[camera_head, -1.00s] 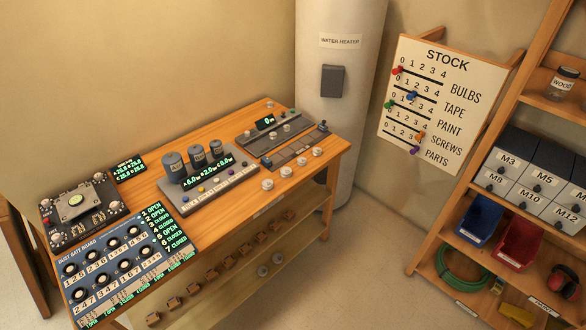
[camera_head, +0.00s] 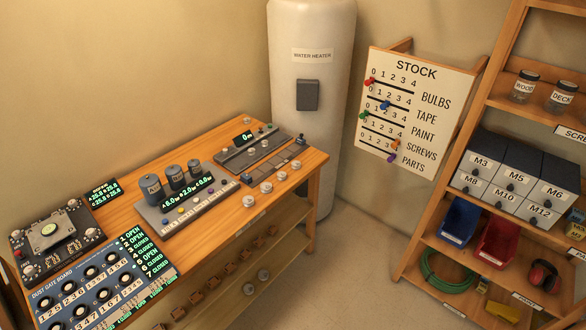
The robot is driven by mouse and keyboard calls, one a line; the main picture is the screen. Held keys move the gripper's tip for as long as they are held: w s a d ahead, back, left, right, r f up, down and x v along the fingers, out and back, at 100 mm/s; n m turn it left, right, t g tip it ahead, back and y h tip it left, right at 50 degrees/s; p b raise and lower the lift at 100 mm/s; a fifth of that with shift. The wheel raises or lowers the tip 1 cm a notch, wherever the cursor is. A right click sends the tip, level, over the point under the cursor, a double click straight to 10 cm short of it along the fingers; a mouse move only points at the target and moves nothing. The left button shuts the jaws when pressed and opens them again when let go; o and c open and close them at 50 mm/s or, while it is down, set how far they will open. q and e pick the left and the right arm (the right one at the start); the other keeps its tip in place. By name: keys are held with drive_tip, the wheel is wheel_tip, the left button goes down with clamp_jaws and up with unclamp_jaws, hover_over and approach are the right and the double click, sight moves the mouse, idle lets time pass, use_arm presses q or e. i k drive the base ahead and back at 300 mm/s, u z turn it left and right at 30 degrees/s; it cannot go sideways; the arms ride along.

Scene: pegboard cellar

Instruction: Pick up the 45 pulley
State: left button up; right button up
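I cannot make out a 45 mark on any pulley. Several pale round pieces (camera_head: 266,187) stand along the front right part of the wooden workbench (camera_head: 312,160). Whether any of these is the 45 pulley, I cannot tell. Neither of my grippers is in view.
The bench also holds a dust gate board (camera_head: 100,285), a panel with three dark cylinders (camera_head: 175,177) and a grey device (camera_head: 248,142). A water heater (camera_head: 310,75) stands behind. A shelf of drawers (camera_head: 517,183) is at right. Floor between is clear.

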sight(295, 164)
drive_tip(key=u, duration=0.45)
drive_tip(key=k, duration=0.55)
drive_tip(key=i, duration=0.3)
drive_tip(key=z, duration=0.8)
drive_tip(key=i, duration=1.3)
drive_tip(key=u, duration=0.5)
